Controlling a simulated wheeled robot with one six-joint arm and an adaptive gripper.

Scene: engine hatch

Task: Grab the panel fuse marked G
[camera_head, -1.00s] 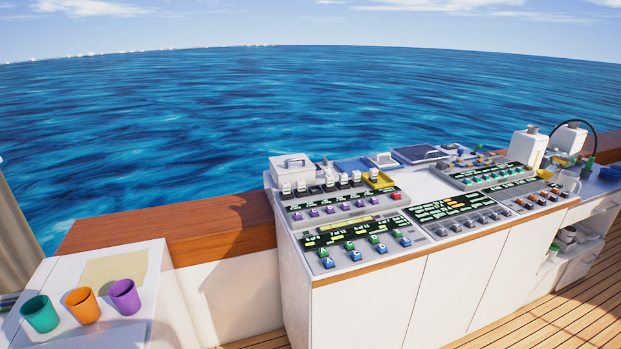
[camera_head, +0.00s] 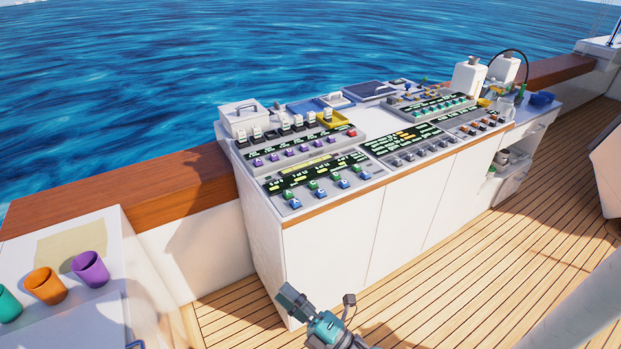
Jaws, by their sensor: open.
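Candidate fuses stand on the panels of the white console (camera_head: 330,235). A row of black pieces with white tops (camera_head: 284,124) is at the back left, beside a yellow tray (camera_head: 333,119). Purple pieces (camera_head: 290,153) sit in front of it, then green pieces (camera_head: 314,185) and blue pieces (camera_head: 345,184) on the front left panel. Their letters are too small to read, so I cannot tell which is G. My gripper (camera_head: 320,299) shows at the bottom edge, low in front of the console, open and empty, apart from all the pieces.
Grey pieces (camera_head: 422,152), teal pieces (camera_head: 440,109) and orange-topped pieces (camera_head: 482,125) line the right panels. A white box (camera_head: 245,117) and white jugs (camera_head: 468,77) stand behind. A side table (camera_head: 75,290) with cups is at the left. The deck (camera_head: 450,270) is clear.

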